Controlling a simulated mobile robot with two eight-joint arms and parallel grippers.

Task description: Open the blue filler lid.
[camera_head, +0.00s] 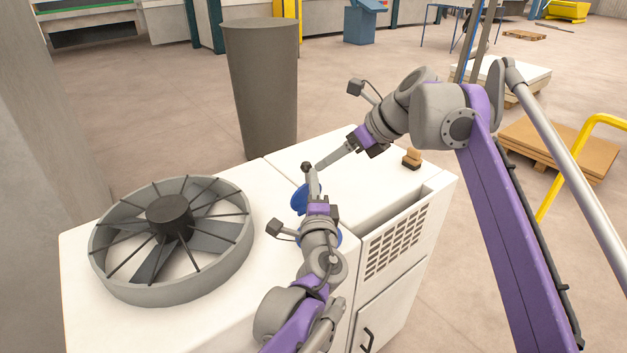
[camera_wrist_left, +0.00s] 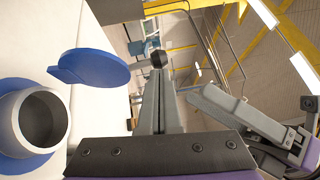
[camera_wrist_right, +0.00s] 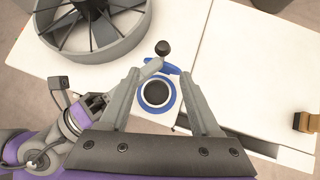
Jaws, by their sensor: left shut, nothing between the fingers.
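The blue filler lid (camera_head: 299,200) stands raised, close to on edge, beside the filler neck on the white cabinet. In the left wrist view the lid (camera_wrist_left: 92,68) is clear of the grey neck (camera_wrist_left: 42,118), whose dark mouth is uncovered within a blue ring. The right wrist view shows the neck (camera_wrist_right: 156,93) open, with the lid (camera_wrist_right: 168,67) edge-on behind it. My left gripper (camera_head: 312,172) is shut and empty beside the lid; a black ball shows at its fingertips. Whether it touches the lid I cannot tell. My right gripper (camera_wrist_right: 162,74) is open above the neck, holding nothing.
A large round fan (camera_head: 170,238) lies on the cabinet at left. A small brown block-like object (camera_head: 411,158) sits at the cabinet's far right. A recessed slot and vent grille (camera_head: 398,242) are along the right side. A tall dark bin (camera_head: 262,88) stands behind.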

